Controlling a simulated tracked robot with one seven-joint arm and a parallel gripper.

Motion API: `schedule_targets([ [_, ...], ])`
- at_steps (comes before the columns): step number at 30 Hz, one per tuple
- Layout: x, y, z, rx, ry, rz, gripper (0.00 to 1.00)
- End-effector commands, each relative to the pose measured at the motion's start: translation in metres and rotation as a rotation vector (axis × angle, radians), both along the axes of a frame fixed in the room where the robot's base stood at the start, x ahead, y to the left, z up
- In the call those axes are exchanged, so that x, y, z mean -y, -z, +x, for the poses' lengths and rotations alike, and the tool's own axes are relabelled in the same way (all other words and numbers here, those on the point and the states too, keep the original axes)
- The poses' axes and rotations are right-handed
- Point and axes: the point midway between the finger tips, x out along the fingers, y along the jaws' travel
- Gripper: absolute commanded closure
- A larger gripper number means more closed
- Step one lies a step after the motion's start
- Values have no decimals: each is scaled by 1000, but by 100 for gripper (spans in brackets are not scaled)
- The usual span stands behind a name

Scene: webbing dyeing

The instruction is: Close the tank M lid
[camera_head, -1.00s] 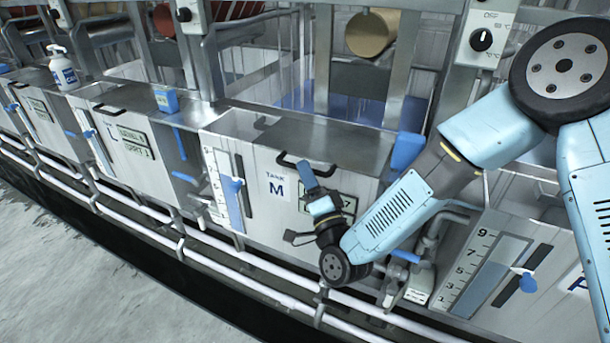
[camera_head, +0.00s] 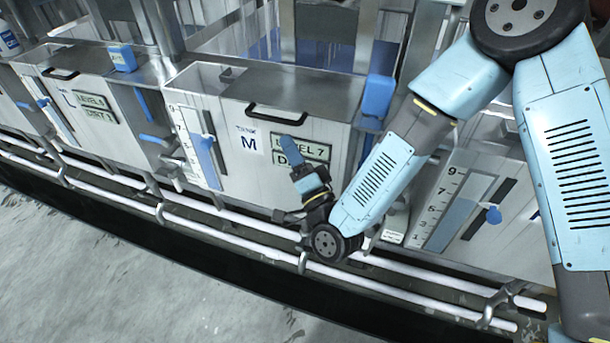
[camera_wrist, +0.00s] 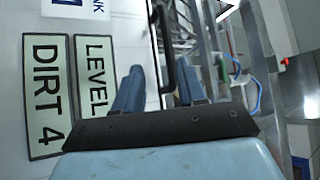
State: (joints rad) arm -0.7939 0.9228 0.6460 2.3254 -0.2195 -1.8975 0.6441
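Tank M (camera_head: 225,155) is a grey metal box with an "M" label and level and dirt plates on its front. Its metal lid (camera_head: 300,88) lies across much of the top; a pale gap shows at the left end. The lid's black handle (camera_head: 277,115) is at the front edge. My gripper (camera_head: 293,150) is in front of the plates, below and slightly right of the handle. In the wrist view its two blue fingers (camera_wrist: 161,68) are apart and empty. The handle (camera_wrist: 165,50) appears between and beyond them, with no visible contact.
White pipe rails (camera_head: 250,230) run along the front below the tanks. A blue block (camera_head: 378,96) is at tank M's right end. A slider gauge (camera_head: 207,155) is on its left front. A neighbouring tank (camera_head: 85,105) stands left. Open floor (camera_head: 90,270) is in front.

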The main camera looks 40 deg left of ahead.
Motion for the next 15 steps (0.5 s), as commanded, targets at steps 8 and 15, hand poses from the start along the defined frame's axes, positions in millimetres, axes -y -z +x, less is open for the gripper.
schedule_targets([
  [8,43,22,-14,-5,2,-7,60],
  [15,51,31,-19,-5,-4,-18,60],
])
